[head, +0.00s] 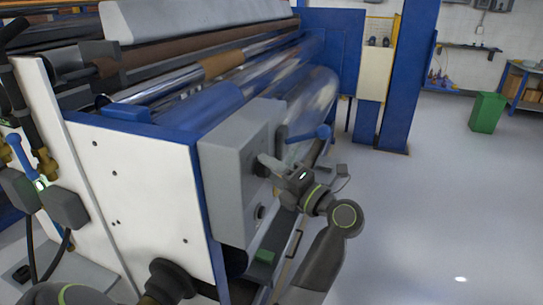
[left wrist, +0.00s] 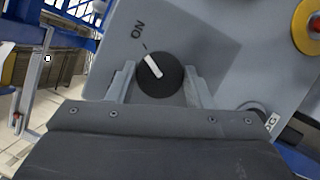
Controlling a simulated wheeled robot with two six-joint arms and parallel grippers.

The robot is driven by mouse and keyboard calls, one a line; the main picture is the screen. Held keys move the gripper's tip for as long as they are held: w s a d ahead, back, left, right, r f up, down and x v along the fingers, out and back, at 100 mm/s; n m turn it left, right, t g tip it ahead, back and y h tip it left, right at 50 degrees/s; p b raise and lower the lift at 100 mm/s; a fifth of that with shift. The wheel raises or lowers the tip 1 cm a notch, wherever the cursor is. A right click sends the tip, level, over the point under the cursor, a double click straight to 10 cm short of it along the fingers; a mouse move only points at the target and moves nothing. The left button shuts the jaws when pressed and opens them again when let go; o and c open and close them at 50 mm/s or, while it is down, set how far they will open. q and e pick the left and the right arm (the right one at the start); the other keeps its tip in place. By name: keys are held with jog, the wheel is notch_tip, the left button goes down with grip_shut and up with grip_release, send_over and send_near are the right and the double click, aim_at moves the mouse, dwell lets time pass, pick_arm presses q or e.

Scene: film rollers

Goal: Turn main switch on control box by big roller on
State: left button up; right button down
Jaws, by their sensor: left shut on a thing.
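The grey control box (head: 228,170) is mounted on the end of the big roller machine. Its main switch shows in the left wrist view as a round black knob (left wrist: 172,88) with a white pointer bar. The bar slants up and left, roughly in line with the tick beside the "ON" label (left wrist: 139,29). My left gripper (head: 263,165) is at the box face. In the left wrist view its two fingers (left wrist: 157,78) stand on either side of the knob and are shut on it. My right gripper is not in view.
A red button on a yellow base (left wrist: 307,22) sits on the box face at the upper right of the left wrist view. A blue lever (head: 309,133) sticks out above my gripper. Open floor (head: 440,200) lies to the right, with a green bin (head: 486,112) farther back.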

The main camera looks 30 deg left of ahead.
pick_arm(q)
jog(key=shift+m+p, duration=0.7)
jog(key=o, duration=1)
